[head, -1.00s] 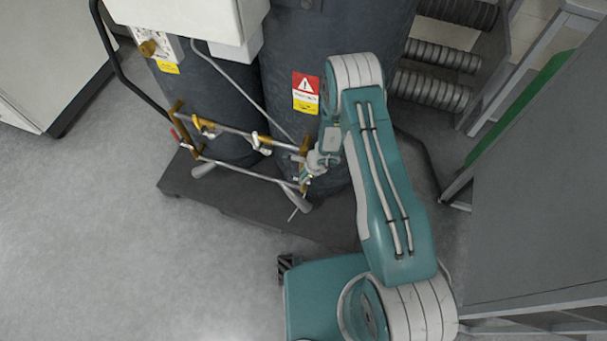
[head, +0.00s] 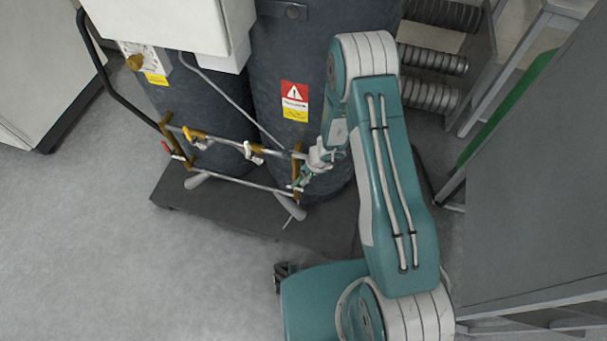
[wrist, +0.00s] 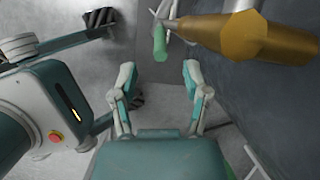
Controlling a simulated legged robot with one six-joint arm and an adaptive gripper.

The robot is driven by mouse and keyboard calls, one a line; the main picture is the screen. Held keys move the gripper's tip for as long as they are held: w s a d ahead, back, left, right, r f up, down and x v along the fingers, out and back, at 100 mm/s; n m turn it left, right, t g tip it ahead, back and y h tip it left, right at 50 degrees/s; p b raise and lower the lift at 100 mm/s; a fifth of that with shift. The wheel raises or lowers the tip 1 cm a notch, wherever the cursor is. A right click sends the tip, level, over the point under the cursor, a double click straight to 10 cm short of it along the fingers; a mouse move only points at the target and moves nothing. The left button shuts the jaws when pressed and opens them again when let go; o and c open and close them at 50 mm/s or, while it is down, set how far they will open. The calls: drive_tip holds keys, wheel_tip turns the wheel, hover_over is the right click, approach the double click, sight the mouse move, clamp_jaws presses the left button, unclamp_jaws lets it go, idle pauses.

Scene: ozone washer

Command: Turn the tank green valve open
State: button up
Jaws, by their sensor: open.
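The green valve handle (wrist: 160,42) shows at the top of the wrist view, hanging beside a brass pipe fitting (wrist: 245,35). My gripper (wrist: 158,76) is open and empty, with its two fingers spread. In the wrist picture, the handle appears just beyond the fingertips, roughly between them, and no contact is visible. In the head view, my gripper (head: 300,181) is at the right end of the tank's pipe frame, by the upright brass pipe (head: 297,163). My wrist and fingers partly cover that area, so the handle is hard to separate there.
Two dark tanks (head: 290,60) stand on a dark base plate (head: 235,209) behind the pipes. Valves with yellow (head: 252,153) and red (head: 173,151) handles sit further left. A grey panel (head: 540,190) stands at the right. The floor at the left is clear.

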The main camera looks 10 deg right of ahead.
drive_tip(key=shift+c, duration=0.3)
drive_tip(key=shift+d, duration=0.15)
drive_tip(key=c, duration=0.5)
drive_tip(key=d+y, duration=0.1)
drive_tip(key=d, duration=0.2)
drive_tip(key=s+d, duration=0.1)
drive_tip(key=d, duration=0.2)
drive_tip(key=s+d+y, duration=0.1)
drive_tip(key=d, duration=0.3)
drive_tip(key=shift+s+r+y, duration=0.1)
drive_tip(key=shift+r+y, duration=0.2)
drive_tip(key=shift+r, duration=0.1)
clamp_jaws()
drive_tip(key=w+a+f, duration=0.2)
drive_tip(key=a+f, duration=0.4)
drive_tip(key=a, duration=0.3)
drive_tip(key=shift+w+a+f, duration=0.2)
drive_tip(key=shift+a+f, duration=0.05)
drive_tip(key=shift+f, duration=0.05)
